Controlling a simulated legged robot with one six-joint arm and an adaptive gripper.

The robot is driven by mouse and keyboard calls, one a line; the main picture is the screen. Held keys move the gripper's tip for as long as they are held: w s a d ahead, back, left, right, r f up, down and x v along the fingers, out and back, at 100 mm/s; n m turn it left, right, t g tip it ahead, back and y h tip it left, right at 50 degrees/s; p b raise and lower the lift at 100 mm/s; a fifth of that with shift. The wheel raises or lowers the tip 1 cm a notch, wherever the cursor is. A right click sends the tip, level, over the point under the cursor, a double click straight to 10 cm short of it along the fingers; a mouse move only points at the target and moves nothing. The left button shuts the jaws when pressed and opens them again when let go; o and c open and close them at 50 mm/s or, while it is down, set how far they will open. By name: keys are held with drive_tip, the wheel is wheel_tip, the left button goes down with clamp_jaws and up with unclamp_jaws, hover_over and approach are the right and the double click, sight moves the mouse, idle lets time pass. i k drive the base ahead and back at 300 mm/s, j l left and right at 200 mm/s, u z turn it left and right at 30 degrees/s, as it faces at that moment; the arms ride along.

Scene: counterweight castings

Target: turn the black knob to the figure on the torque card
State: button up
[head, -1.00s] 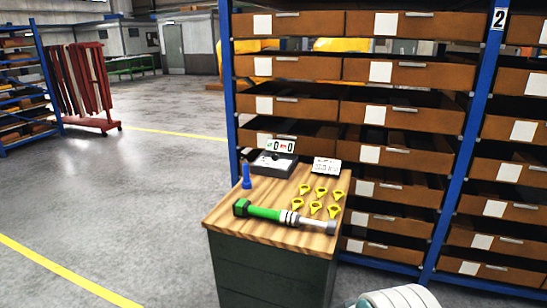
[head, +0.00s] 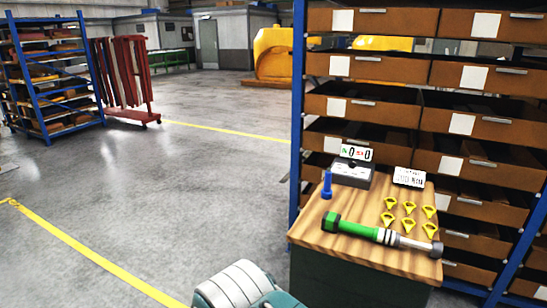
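A grey-and-black box (head: 351,174) stands at the back left of a wooden-topped bench. Its face is too small to read, and I cannot make out the black knob clearly. A white card with dark print (head: 408,177) is propped at the back of the bench, right of the box; its figure is not legible. A green-handled torque wrench (head: 360,230) with a silver shaft lies across the front of the bench top. My gripper is not in view.
A counter sign (head: 356,152) shows above the box. A blue bolt-shaped piece (head: 326,185) stands left; several yellow tags (head: 408,208) lie on the bench top (head: 312,236). Drawer shelving (head: 366,106) stands close behind. Open floor (head: 190,190) lies left.

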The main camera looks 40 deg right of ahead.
sight(352, 163)
drive_tip(key=i+j+u, duration=0.2)
drive_tip(key=i, duration=0.4)
drive_tip(key=i+j+u, duration=0.2)
drive_tip(key=i, duration=0.4)
drive_tip(key=i+l+z, duration=0.2)
drive_tip(key=i+z, duration=0.75)
drive_tip(key=i+j+z, duration=0.1)
drive_tip(key=i+z, duration=0.4)
drive_tip(key=i+l+z, duration=0.15)
drive_tip(key=i+z, duration=0.7)
drive_tip(key=z, duration=0.15)
drive_tip(key=i+j+z, duration=0.15)
drive_tip(key=i+z, duration=0.3)
drive_tip(key=i+l+z, duration=0.1)
drive_tip(key=i+z, duration=0.3)
drive_tip(key=i+l+z, duration=0.1)
drive_tip(key=z, duration=0.35)
drive_tip(key=i+j+z, duration=0.1)
drive_tip(key=i+z, duration=0.3)
drive_tip(key=i+j+z, duration=0.15)
drive_tip(key=z, duration=0.25)
drive_tip(key=i, duration=0.05)
